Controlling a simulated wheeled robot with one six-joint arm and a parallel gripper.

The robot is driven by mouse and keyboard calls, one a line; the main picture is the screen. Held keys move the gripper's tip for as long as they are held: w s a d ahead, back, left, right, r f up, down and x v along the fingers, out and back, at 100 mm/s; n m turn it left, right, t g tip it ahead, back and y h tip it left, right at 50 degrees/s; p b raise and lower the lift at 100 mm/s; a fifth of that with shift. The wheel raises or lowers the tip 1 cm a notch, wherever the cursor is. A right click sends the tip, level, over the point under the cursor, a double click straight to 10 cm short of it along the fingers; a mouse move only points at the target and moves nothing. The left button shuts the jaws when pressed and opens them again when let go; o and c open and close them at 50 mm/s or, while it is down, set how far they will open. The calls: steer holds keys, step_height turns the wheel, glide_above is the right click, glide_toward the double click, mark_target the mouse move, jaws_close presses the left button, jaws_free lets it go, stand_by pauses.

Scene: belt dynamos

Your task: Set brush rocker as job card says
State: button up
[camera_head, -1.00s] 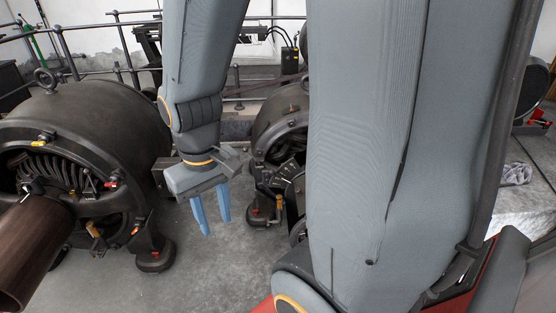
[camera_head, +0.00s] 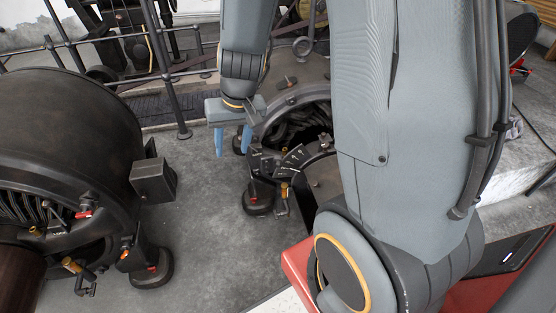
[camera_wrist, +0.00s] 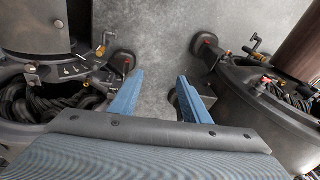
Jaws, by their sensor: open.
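My gripper (camera_head: 231,146) is open and empty, pointing down between two dark dynamos. The middle dynamo (camera_head: 292,76) is just behind and right of it, partly hidden by my arm. A black plate with white marks (camera_head: 294,158) sits on its front, with a brass-coloured handle (camera_head: 284,190) below; I cannot read the marks. In the wrist view the marked plate (camera_wrist: 75,70) is left of the open fingers (camera_wrist: 160,84), apart from them. The left dynamo (camera_head: 70,115) has red-tipped and brass-coloured fittings (camera_head: 72,265). No job card is recognisable.
Grey floor (camera_head: 200,240) lies open between the dynamos. A dark box (camera_head: 153,180) juts from the left dynamo's side. Metal railings (camera_head: 180,95) run behind. A brown cylinder (camera_head: 18,280) projects at the lower left. A pale raised slab (camera_head: 520,160) stands at right.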

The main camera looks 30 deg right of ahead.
steer(key=w+d+f+m+t+h, duration=0.1)
steer(key=w+d+f+m, duration=0.15)
steer(key=w+f, duration=0.35)
steer(key=m+g+h, duration=0.1)
steer(key=m+h, duration=0.2)
steer(key=h, duration=0.2)
glide_toward(278, 163)
steer(key=f, duration=0.1)
steer(key=x, duration=0.8)
steer(key=shift+w+d+p, duration=0.2)
steer(key=shift+d+p, duration=0.05)
steer(key=shift+p, duration=0.05)
